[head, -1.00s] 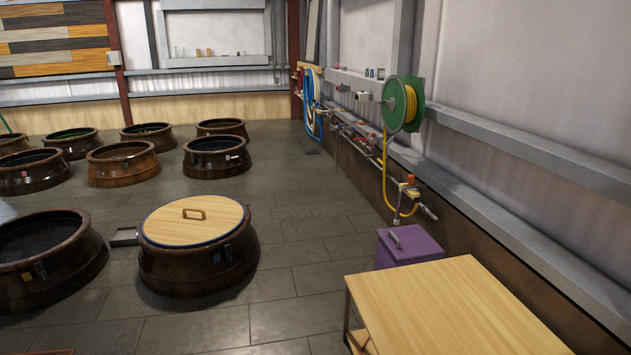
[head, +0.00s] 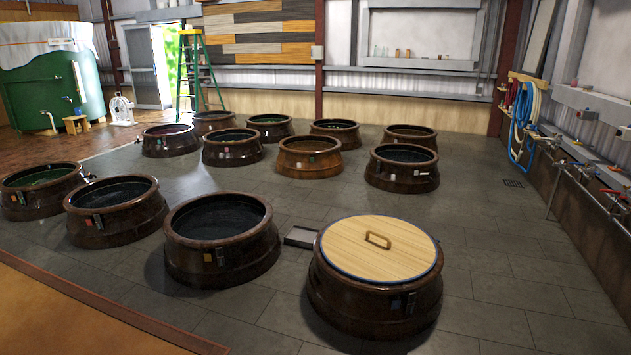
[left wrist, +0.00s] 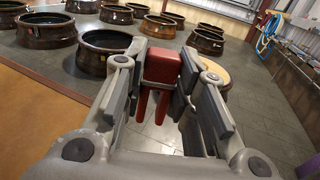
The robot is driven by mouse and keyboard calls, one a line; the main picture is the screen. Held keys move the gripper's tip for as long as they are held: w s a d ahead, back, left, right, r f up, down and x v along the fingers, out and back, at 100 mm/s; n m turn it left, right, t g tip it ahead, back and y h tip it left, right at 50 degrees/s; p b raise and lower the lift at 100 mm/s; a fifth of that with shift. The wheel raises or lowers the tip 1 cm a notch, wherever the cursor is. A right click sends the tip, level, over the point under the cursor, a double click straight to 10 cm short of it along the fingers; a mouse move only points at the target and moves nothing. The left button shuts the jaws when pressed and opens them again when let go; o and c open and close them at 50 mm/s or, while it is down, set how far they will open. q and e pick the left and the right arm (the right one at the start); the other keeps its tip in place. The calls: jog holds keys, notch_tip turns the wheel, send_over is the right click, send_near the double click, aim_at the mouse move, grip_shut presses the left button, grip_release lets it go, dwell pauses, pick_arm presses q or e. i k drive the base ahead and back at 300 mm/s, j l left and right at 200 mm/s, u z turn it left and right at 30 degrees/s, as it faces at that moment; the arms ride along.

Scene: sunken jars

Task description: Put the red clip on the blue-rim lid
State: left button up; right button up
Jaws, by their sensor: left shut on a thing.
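The blue-rim lid (head: 379,248) is a round light-wood disc with a thin blue edge and a wooden bar handle. It lies on top of a dark brown sunken jar (head: 365,305) at the front right in the head view. The red clip (left wrist: 162,75) is in the left wrist view, with two prongs pointing down. My left gripper (left wrist: 164,88) is shut on the clip and holds it in the air. In the left wrist view part of the lid (left wrist: 214,76) shows behind the right finger. My grippers are not in the head view.
Several open brown jars stand left of and behind the lidded one; the nearest (head: 222,235) is just to its left. A small grey box (head: 301,237) lies on the floor between them. Grey tiled floor (head: 500,260) right of the lidded jar is clear.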

aim_at(346, 237)
jog(key=i+j, duration=0.1)
jog(key=i, duration=1.5)
jog(key=i+j+z, duration=0.15)
jog(key=i+z, duration=0.35)
jog(key=i+j+z, duration=0.95)
jog(key=k+l, duration=0.05)
jog(key=l, duration=0.05)
